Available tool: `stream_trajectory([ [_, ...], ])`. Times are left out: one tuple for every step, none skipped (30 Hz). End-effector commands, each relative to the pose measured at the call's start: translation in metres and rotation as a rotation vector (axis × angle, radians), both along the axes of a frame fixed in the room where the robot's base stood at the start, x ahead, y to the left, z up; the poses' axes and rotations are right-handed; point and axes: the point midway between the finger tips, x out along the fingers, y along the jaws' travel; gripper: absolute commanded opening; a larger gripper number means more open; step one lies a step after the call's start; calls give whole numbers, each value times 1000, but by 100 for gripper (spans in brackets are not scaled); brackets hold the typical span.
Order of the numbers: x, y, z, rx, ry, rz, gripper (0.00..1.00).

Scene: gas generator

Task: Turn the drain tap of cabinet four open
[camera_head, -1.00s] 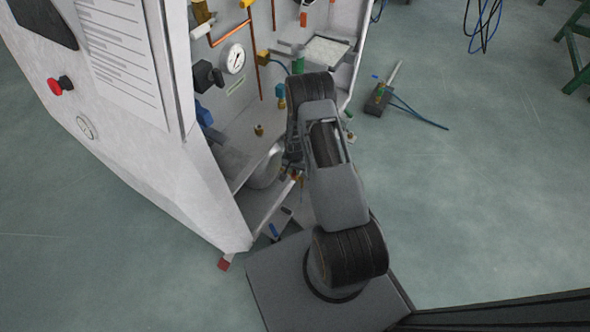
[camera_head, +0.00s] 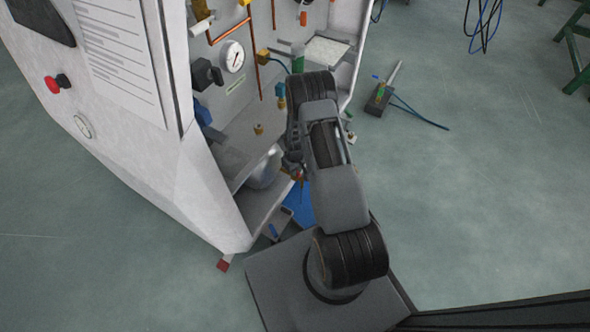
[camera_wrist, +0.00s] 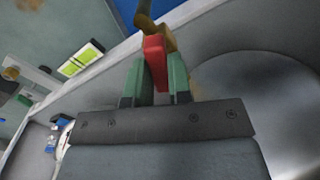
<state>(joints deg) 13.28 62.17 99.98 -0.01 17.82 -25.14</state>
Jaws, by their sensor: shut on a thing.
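The drain tap shows in the wrist view as a red handle (camera_wrist: 155,62) with a brass body (camera_wrist: 160,36) just beyond it. My gripper (camera_wrist: 156,78) has its two green fingers on either side of the red handle and is shut on it. In the head view my gripper (camera_head: 293,162) is at the low front opening of the white cabinet (camera_head: 205,190), largely hidden by my arm. The tap itself is mostly hidden there. I cannot read a cabinet number.
A rounded metal vessel (camera_head: 265,168) sits inside the lower cabinet, close to my gripper. A blue flat surface (camera_head: 299,204) lies below. Gauges, copper pipes and valves fill the cabinet above.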

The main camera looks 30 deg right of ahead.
Motion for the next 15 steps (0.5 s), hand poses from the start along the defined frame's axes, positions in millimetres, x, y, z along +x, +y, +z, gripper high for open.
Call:
stream_trajectory([
  [0, 0, 0, 0, 1, 39, 0],
  [0, 0, 0, 0, 1, 64, 0],
  [0, 0, 0, 0, 1, 96, 0],
  [0, 0, 0, 0, 1, 120, 0],
  [0, 0, 0, 0, 1, 142, 0],
  [0, 0, 0, 0, 1, 170, 0],
  [0, 0, 0, 0, 1, 190, 0],
  [0, 0, 0, 1, 1, 210, 0],
  [0, 0, 0, 1, 1, 233, 0],
  [0, 0, 0, 1, 1, 250, 0],
  [0, 0, 0, 1, 1, 266, 0],
  [-1, 0, 0, 1, 1, 285, 0],
  [-1, 0, 0, 1, 1, 300, 0],
  [-1, 0, 0, 1, 1, 311, 0],
  [-1, 0, 0, 1, 1, 327, 0],
])
